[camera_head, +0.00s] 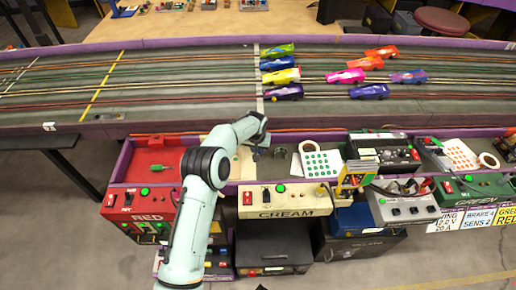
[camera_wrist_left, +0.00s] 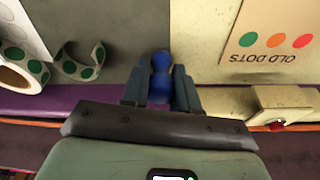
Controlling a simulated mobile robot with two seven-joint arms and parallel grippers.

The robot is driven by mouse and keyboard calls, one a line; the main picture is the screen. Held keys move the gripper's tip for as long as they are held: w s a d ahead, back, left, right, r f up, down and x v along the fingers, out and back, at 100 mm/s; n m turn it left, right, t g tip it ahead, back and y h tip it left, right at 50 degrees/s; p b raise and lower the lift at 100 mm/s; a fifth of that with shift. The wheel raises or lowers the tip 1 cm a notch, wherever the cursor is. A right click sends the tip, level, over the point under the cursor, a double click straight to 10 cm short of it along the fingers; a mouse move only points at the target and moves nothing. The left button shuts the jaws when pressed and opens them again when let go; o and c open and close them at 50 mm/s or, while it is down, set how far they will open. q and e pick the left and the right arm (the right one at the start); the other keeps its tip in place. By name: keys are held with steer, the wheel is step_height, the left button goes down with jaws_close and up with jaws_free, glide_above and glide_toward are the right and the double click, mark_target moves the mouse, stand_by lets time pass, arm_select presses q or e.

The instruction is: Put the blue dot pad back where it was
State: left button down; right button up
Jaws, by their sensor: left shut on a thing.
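My left gripper (camera_head: 262,145) is over the cream station beside the track; its fingertips are hard to make out in the head view. In the left wrist view the left gripper (camera_wrist_left: 160,92) is shut on a small blue rounded object (camera_wrist_left: 160,62), which I take for the blue dot pad. It sits between the two fingers, over the edge between a grey surface and a cream panel. A card marked OLD DOTS (camera_wrist_left: 268,35), with green and orange-red dots, lies on the cream panel. My right gripper is not in view.
Green-dot sheet (camera_head: 321,160) lies right of the gripper; a roll of green dots (camera_wrist_left: 22,68) shows in the wrist view. The red station (camera_head: 150,165) is left, the cream control box (camera_head: 280,201) in front. Several toy cars stand on the track (camera_head: 200,85) behind.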

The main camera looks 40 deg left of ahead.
arm_select(q)
steer(key=c, duration=0.9)
jaws_free()
steer(key=shift+f, duration=0.15)
steer(key=shift+o, duration=0.2)
steer(key=shift+r, duration=0.65)
steer(key=p+v, duration=0.1)
steer(key=v, duration=1)
steer(key=shift+s, duration=0.15)
steer(key=shift+d, duration=0.1)
